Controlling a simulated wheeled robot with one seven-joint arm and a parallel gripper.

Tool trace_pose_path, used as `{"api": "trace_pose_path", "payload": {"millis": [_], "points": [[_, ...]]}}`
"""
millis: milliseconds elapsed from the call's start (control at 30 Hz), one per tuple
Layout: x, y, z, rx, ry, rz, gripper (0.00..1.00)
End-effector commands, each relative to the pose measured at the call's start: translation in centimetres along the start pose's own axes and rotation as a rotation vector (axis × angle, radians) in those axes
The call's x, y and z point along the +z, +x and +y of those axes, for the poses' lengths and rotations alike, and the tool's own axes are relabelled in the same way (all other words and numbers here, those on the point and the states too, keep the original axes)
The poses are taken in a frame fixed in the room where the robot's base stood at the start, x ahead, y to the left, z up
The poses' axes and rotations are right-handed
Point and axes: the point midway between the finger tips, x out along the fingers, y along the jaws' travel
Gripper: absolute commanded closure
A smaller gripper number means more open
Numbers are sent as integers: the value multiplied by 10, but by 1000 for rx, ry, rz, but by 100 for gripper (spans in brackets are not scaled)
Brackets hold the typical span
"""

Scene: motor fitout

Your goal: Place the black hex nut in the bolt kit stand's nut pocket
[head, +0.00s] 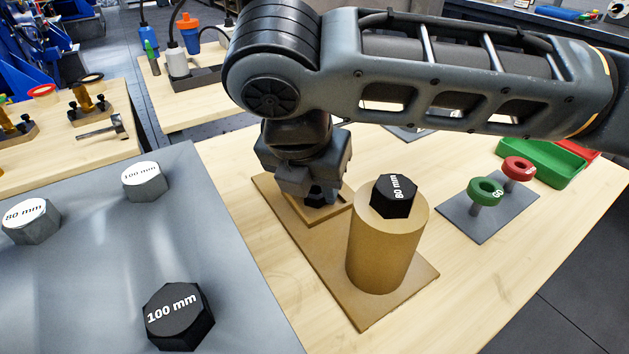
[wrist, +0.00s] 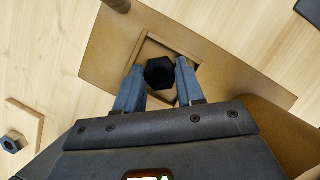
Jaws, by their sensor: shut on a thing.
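The bolt kit stand (head: 418,280) is a brown board with an upright tan cylinder (head: 380,250). A black hex bolt (head: 396,195) with its head marked 80 mm sits on top of the cylinder. The square-framed nut pocket (wrist: 172,47) is at the other end of the board. My gripper (head: 318,190) points down over the pocket, its fingers shut on the black hex nut (wrist: 160,72). In the wrist view the nut lies within the pocket's outline; whether it touches the floor is unclear. In the head view the fingers mostly hide nut and pocket.
A grey table (head: 110,240) at left carries hex parts marked 80 mm and 100 mm. A grey plate (head: 488,212) with green and red rings and a green tray (head: 543,160) are at right.

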Motion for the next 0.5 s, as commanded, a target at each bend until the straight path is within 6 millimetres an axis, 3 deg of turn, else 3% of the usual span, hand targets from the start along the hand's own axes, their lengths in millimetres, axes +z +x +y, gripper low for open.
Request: {"api": "trace_pose_path", "payload": {"millis": [67, 100, 200, 500], "points": [[-1, 2, 0, 0, 0, 1, 95], [-1, 3, 0, 0, 0, 1, 61], [-1, 2, 0, -1, 0, 1, 51], [0, 0, -1, -2, 0, 0, 51]]}}
